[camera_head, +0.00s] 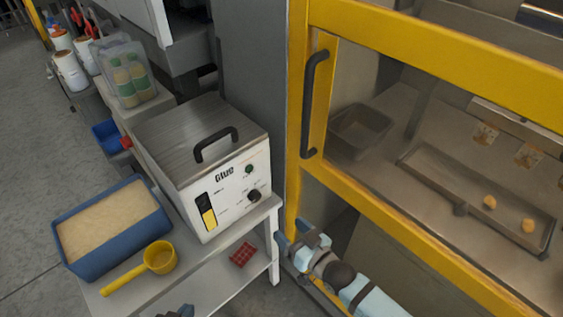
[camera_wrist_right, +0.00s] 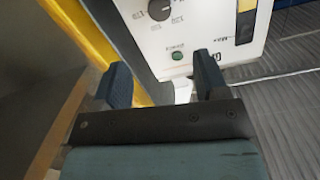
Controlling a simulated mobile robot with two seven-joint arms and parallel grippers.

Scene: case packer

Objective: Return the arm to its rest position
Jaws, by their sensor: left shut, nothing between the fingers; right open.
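My right arm reaches in at the bottom of the head view, beside the yellow frame post. Its gripper (camera_head: 290,245) points up and left, close to the right end of the white shelf. In the right wrist view the two dark fingers of this gripper (camera_wrist_right: 163,82) stand apart with nothing between them. Beyond them is the front panel of the glue machine (camera_wrist_right: 205,30), with its knob and green button. My left gripper (camera_head: 178,312) shows only as dark tips at the bottom edge of the head view. It is shut and appears empty; the rest is cut off.
The glue machine (camera_head: 228,190) stands on a white shelf (camera_head: 262,210). Left of it are a blue tub (camera_head: 100,262) of beige granules and a yellow scoop (camera_head: 150,262). A red checkered item (camera_head: 242,254) lies lower. The yellow-framed case packer (camera_head: 390,222) closes the right side.

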